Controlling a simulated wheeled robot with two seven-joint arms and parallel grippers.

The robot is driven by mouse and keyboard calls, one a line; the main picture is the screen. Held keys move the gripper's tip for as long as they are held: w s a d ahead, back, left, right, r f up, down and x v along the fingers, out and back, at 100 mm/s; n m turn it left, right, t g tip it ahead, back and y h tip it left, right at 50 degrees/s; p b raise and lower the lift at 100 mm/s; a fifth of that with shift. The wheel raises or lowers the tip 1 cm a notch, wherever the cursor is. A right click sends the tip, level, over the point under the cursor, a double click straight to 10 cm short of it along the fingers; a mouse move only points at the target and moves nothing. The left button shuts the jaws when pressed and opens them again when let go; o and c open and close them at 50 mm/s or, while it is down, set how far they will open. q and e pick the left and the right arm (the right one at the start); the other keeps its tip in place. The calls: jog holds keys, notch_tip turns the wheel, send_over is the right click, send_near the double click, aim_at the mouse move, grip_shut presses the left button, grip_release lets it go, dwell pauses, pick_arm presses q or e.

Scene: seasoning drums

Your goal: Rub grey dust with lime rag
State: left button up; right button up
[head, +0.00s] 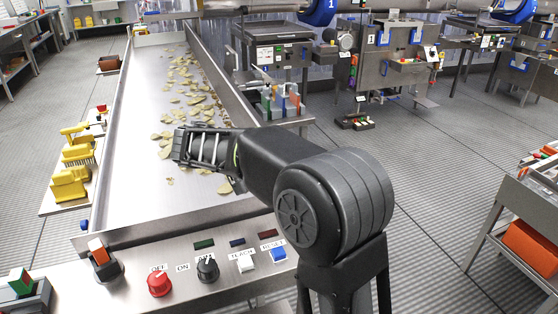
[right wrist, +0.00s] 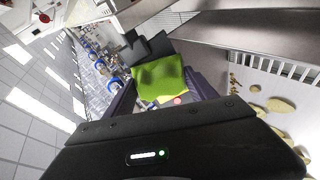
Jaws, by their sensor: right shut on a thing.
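My right gripper (head: 178,146) reaches over the metal trough (head: 140,100), pointing left. In the right wrist view, my right gripper (right wrist: 163,82) is shut on a lime rag (right wrist: 160,78), which shows as a bright yellow-green cloth between the dark fingers. The rag is hidden behind the gripper in the head view. I cannot make out any grey dust in either view. My left gripper is in neither view.
Thin yellowish chips (head: 195,100) lie scattered in the trough, which has raised side walls. Yellow tools (head: 70,184) rest on a shelf at its left. A control panel with a red knob (head: 159,284) and several buttons is at the front.

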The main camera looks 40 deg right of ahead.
jog(key=shift+s+d+f, duration=0.2)
jog(key=shift+s+d, duration=0.05)
jog(key=shift+s, duration=0.05)
jog(key=shift+w+r+p, duration=0.25)
jog(key=shift+w+p, duration=0.05)
jog(key=shift+w, duration=0.75)
jog(key=shift+w, duration=0.1)
dwell(0.4)
jog(key=shift+w, duration=0.1)
jog(key=shift+w+p, duration=0.5)
jog(key=shift+w, duration=0.65)
dwell(0.3)
